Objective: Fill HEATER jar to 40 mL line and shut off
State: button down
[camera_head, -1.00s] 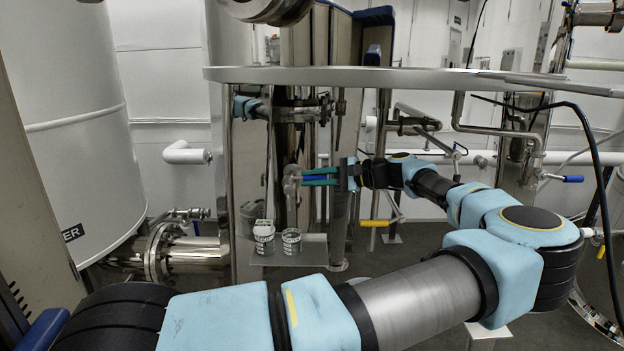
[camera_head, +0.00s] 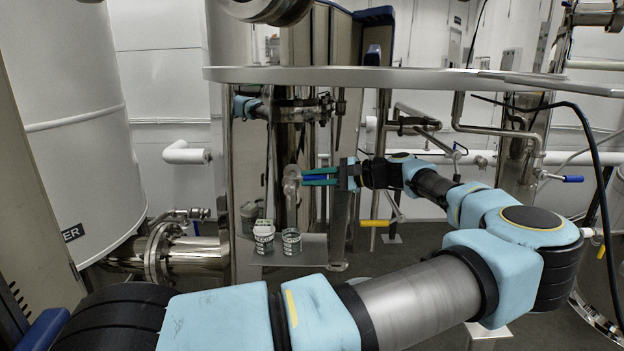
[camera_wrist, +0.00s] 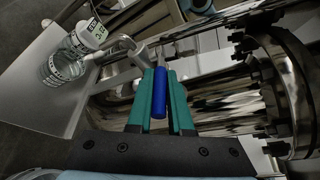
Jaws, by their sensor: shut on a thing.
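My gripper (camera_head: 320,176) has its green fingers closed around the blue handle of a small tap (camera_head: 292,180). In the wrist view, the blue handle (camera_wrist: 159,95) lies between the two green fingers (camera_wrist: 160,72). Two small clear jars with markings, a left jar (camera_head: 264,240) and a right jar (camera_head: 291,243), stand side by side on a metal shelf (camera_head: 313,249) below the tap. I cannot read the jar names or make out any liquid level.
A horizontal metal rail (camera_head: 420,78) crosses above my forearm. A large white tank (camera_head: 75,120) and a flanged steel pipe (camera_head: 160,253) stand at the left. Pipes and a yellow-handled valve (camera_head: 380,222) are near my wrist. A black cable (camera_head: 590,140) hangs at the right.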

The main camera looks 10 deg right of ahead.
jog(key=shift+s, duration=0.1)
jog(key=shift+s+a+m+t+h+p, duration=0.25)
jog(key=shift+s+m+t+h, duration=0.2)
jog(key=shift+m+t+h, duration=0.55)
jog(key=shift+s+a+m+t+h+p, duration=0.25)
jog(key=shift+s+m+t+h, duration=0.15)
jog(key=shift+m+t+h, duration=0.6)
jog(key=shift+s+a+m+t+h+p, duration=0.2)
jog(key=shift+s+m+t+h, duration=0.25)
jog(key=shift+m+t+h, duration=0.55)
jog(key=c, duration=0.8)
grip_release()
jog(key=shift+c, duration=0.2)
jog(key=shift+d, duration=0.1)
jog(key=b+v, duration=0.2)
jog(key=v, duration=0.8)
jog(key=shift+s+r, duration=0.2)
jog(key=shift+s, duration=0.1)
